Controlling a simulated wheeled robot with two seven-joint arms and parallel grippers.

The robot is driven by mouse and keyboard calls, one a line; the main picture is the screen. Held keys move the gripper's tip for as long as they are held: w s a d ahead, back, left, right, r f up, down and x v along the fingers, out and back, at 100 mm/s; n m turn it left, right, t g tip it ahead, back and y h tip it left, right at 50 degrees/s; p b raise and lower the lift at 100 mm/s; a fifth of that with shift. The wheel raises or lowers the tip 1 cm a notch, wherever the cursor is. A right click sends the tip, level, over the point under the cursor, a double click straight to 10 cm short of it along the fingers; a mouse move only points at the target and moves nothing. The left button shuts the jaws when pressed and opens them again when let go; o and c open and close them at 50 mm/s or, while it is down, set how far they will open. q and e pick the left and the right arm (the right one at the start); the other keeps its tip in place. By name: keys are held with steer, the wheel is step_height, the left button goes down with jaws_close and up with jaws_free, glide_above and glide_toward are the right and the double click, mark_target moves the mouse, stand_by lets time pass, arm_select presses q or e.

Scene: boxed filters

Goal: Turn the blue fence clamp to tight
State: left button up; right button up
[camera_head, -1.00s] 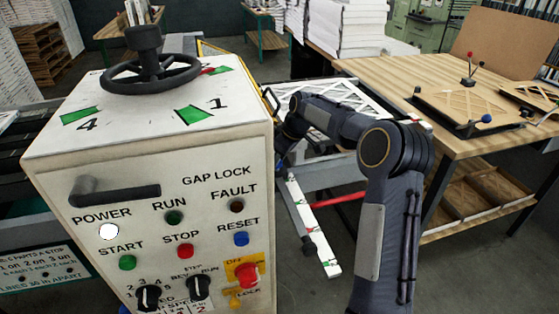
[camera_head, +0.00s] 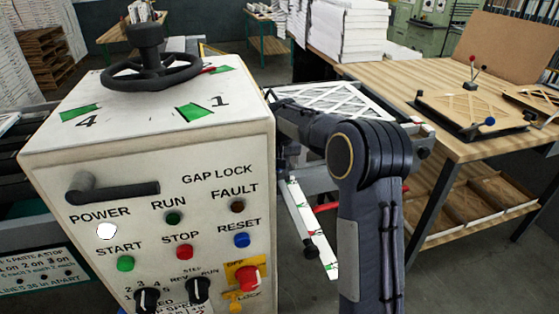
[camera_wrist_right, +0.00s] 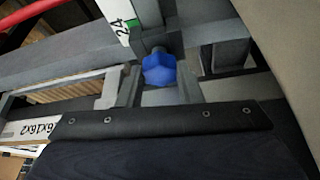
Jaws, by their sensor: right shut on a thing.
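The blue fence clamp (camera_wrist_right: 159,70) is a lobed knob near the top middle of the right wrist view, close to a white scale strip (camera_wrist_right: 118,12) marked 24. My right gripper (camera_wrist_right: 158,80) has grey fingers on either side of the knob and is shut on it. In the head view my right arm reaches behind the control cabinet, so the gripper and the blue clamp are hidden there. The clamp's turn position cannot be read. My left gripper is in neither view.
The control cabinet (camera_head: 90,250) with handwheel (camera_head: 150,70) stands close at left. A wooden table (camera_head: 455,125) with frames is at right. A white scale rail (camera_head: 312,232) with a black knob hangs between them.

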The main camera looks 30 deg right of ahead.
steer(key=shift+w+r+m+h, duration=0.1)
steer(key=shift+m+h, duration=0.3)
steer(key=shift+m, duration=0.8)
steer(key=shift+g, duration=0.3)
steer(key=o, duration=1)
steer(key=shift+c, duration=0.2)
steer(key=v, duration=0.7)
steer(key=shift+a+r, duration=0.2)
steer(key=shift+r, duration=0.15)
steer(key=shift+o, duration=0.3)
